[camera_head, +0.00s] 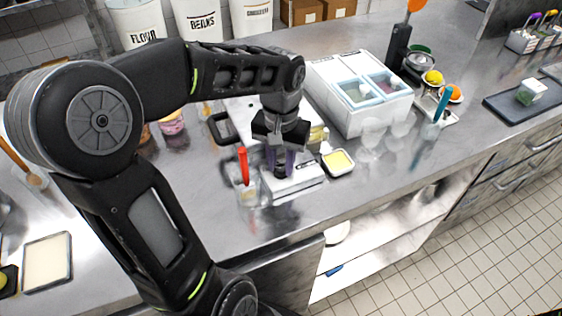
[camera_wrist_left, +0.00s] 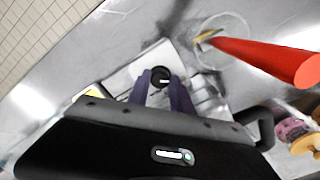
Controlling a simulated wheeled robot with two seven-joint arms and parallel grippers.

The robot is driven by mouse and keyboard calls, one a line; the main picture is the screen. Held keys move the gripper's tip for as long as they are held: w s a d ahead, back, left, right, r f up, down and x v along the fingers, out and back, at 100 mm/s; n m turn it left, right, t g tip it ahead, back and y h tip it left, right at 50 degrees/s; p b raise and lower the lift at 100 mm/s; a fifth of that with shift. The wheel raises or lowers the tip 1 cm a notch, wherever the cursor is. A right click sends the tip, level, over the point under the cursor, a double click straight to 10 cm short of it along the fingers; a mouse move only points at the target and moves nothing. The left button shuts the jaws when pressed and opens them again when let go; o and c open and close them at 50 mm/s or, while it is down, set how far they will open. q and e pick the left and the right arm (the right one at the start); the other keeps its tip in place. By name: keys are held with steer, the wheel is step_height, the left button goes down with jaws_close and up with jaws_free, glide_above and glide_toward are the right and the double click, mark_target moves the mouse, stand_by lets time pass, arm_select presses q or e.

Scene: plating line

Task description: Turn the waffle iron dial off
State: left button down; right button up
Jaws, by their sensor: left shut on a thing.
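The waffle iron (camera_head: 304,180) stands on the steel counter, its pale front panel facing the near edge. Its black dial (camera_wrist_left: 161,76) shows in the left wrist view as a dark round knob with a small white mark. My left gripper (camera_head: 281,168) points down over the front panel and is shut on the dial, a purple finger on either side. In the left wrist view the fingertips (camera_wrist_left: 161,88) reach the knob. The arm and gripper hide much of the iron in the head view. My right gripper is not in view.
A clear jug with a red-handled tool (camera_head: 243,167) stands close left of the gripper. A small tray of yellow food (camera_head: 338,162) sits close right. A white topping box (camera_head: 365,110) stands behind right. The counter's front edge is near.

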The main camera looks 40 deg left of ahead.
mark_target(281, 168)
arm_select(q)
steer(key=c, duration=1.4)
jaws_free()
steer(key=shift+c, duration=0.2)
step_height(281, 168, up, 8)
steer(key=shift+f, duration=0.1)
